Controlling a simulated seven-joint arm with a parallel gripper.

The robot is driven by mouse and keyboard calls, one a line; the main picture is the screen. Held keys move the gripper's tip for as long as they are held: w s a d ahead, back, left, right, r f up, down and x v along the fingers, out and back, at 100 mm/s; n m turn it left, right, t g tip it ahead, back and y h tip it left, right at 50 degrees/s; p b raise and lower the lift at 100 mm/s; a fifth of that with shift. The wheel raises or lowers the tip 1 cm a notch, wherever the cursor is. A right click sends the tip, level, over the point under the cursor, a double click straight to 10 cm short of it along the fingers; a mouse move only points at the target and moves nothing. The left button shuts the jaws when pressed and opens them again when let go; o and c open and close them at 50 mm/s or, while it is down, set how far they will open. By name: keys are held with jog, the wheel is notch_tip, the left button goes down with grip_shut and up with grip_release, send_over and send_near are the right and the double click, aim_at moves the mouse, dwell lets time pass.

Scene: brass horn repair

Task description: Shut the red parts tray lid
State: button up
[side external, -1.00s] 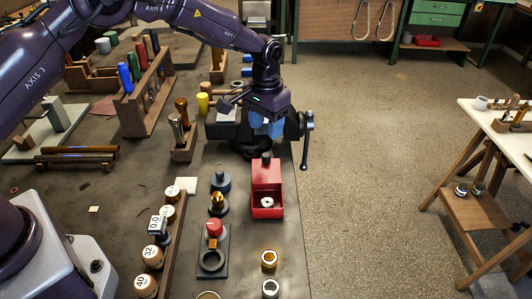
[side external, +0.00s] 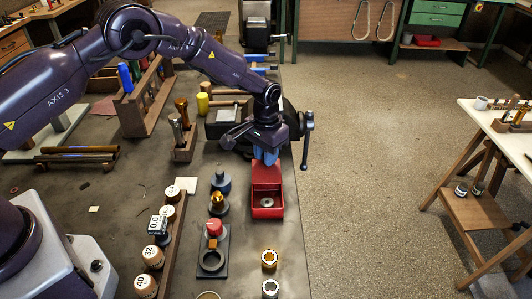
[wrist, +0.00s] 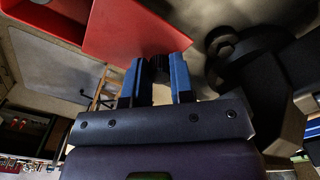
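The red parts tray (side external: 267,212) sits on the bench near its right edge, with a small metal ring (side external: 266,202) inside. Its red lid (side external: 266,176) stands raised at the back of the tray. In the wrist view the lid (wrist: 130,28) fills the upper left. The lid's dark knob (wrist: 159,66) shows between the blue fingers of my gripper (wrist: 158,75). My gripper (side external: 267,157) is at the lid's top edge in the side view, hiding the knob there. The fingers are apart, one on each side of the knob, and I see no clear contact.
A dark bench vise (side external: 232,122) stands just behind the tray, close to my wrist. Left of the tray are a blue-based part (side external: 221,182), a gold piece (side external: 218,203) and a red-topped fixture (side external: 214,229). Brass and steel rings (side external: 269,260) lie in front.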

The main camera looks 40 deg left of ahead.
grip_shut()
jog(key=s+d, duration=0.5)
jog(key=shift+s+d, duration=0.2)
jog(key=shift+d, duration=0.05)
jog(key=o, duration=0.5)
grip_release()
jog(key=shift+o, duration=0.7)
jog(key=shift+a, duration=0.1)
notch_tip(320, 180, up, 13)
